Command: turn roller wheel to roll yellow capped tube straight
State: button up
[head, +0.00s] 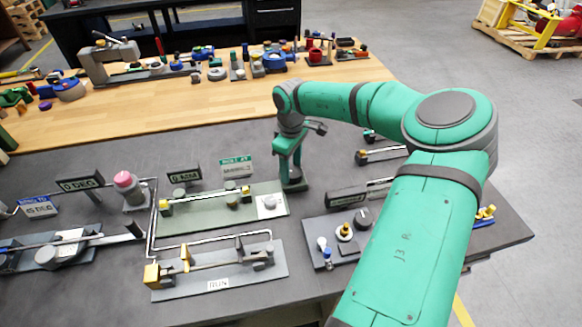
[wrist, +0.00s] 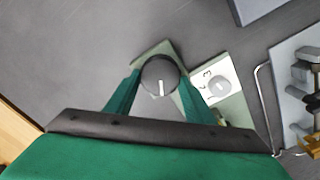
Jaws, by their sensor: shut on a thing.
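My gripper (head: 294,183) points down at the far right end of a pale green fixture plate (head: 215,219). In the wrist view, its green fingers (wrist: 158,82) close on both sides of a dark round roller wheel (wrist: 158,72) with a white index line. A thin tube (head: 205,202) with yellow end pieces lies along the green plate, left of my gripper. A white dial card (head: 269,206) sits on the plate's right part and also shows in the wrist view (wrist: 215,86). The tube's roll angle is too small to read.
A grey fixture plate (head: 220,276) marked RUN lies in front, with a bent metal pipe beside it. A knob panel (head: 340,238) stands to the right. Readout signs "0 DEG" (head: 80,184) and "0 MM" (head: 185,173) stand behind. A wooden bench (head: 180,100) holds several tools.

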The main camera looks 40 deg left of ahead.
aim_at(291, 171)
dwell(0.3)
jog(key=o, duration=1.1)
jog(key=shift+c, duration=0.2)
jog(key=shift+r, duration=0.15)
notch_tip(291, 171, up, 11)
jog(key=shift+f, duration=0.2)
